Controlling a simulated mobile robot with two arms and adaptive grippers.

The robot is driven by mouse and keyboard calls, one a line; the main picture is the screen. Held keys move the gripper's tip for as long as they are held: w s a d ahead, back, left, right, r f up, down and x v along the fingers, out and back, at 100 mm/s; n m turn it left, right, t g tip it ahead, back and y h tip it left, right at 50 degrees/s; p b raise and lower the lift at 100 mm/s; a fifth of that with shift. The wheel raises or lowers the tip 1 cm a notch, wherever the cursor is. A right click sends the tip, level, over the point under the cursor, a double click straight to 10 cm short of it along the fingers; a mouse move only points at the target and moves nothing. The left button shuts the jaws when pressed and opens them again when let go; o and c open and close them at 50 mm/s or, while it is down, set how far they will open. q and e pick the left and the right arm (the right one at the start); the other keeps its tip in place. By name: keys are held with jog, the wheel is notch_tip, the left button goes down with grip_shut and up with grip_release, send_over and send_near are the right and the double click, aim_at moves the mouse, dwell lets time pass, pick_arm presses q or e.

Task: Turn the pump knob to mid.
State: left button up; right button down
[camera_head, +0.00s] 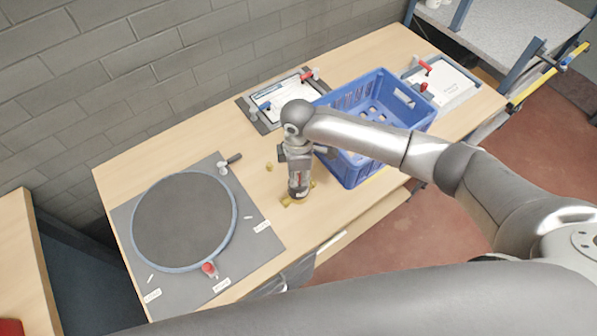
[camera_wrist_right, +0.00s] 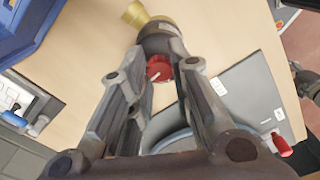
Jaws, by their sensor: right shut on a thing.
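The pump (camera_wrist_right: 165,32) is a dark grey body with brass ends, over or on the wooden table; I cannot tell whether it touches the table. In the head view a brass end (camera_head: 287,202) shows beneath my right gripper (camera_head: 298,188). The red knob (camera_wrist_right: 158,68) faces the wrist camera and sits between the fingers. My right gripper also fills the middle of the wrist view (camera_wrist_right: 162,52). Its fingers straddle the knob and close on the pump's body. The knob's setting is too small to read.
A round dark turntable (camera_head: 185,222) on a grey mat lies left of the pump. A blue crate (camera_head: 350,172) stands close on the right. A clamp fixture (camera_head: 280,97) is behind, and a white plate fixture (camera_head: 447,85) is at far right. A small brass piece (camera_head: 268,167) lies nearby.

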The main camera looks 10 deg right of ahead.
jog(key=c, duration=1.3)
grip_release()
jog(key=shift+r, duration=0.1)
notch_tip(320, 180, up, 12)
jog(key=shift+f, duration=0.1)
